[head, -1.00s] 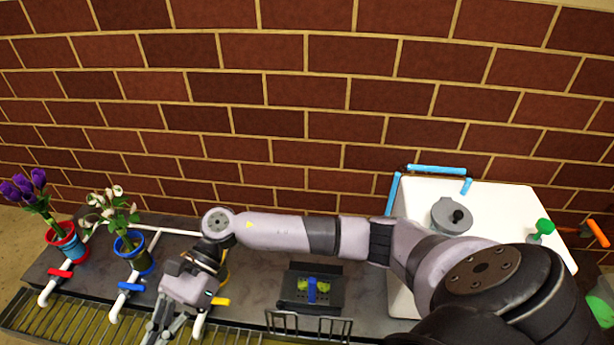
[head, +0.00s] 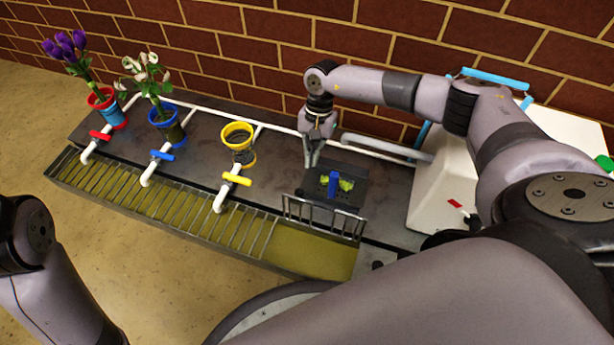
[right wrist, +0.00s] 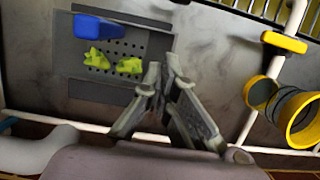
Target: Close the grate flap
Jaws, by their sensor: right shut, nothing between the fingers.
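The grate flap (head: 323,218) is a small barred metal panel. It stands raised at the right part of the drain trough, and the trough section (head: 310,252) beside it is uncovered. My right gripper (head: 311,163) points down over the counter behind the flap, near the black perforated tray, apart from the flap. In the right wrist view its fingers (right wrist: 166,72) are together with nothing between them. My left arm shows at the lower left of the head view; its gripper is out of the picture.
The black tray (head: 352,190) holds green pieces and a blue block (head: 333,184). A yellow pot (head: 238,137) and yellow valve handle (head: 237,179) stand left of it. Two flower pots stand further left. A white box (head: 440,190) is at right. The fixed grate (head: 180,205) covers the trough's left part.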

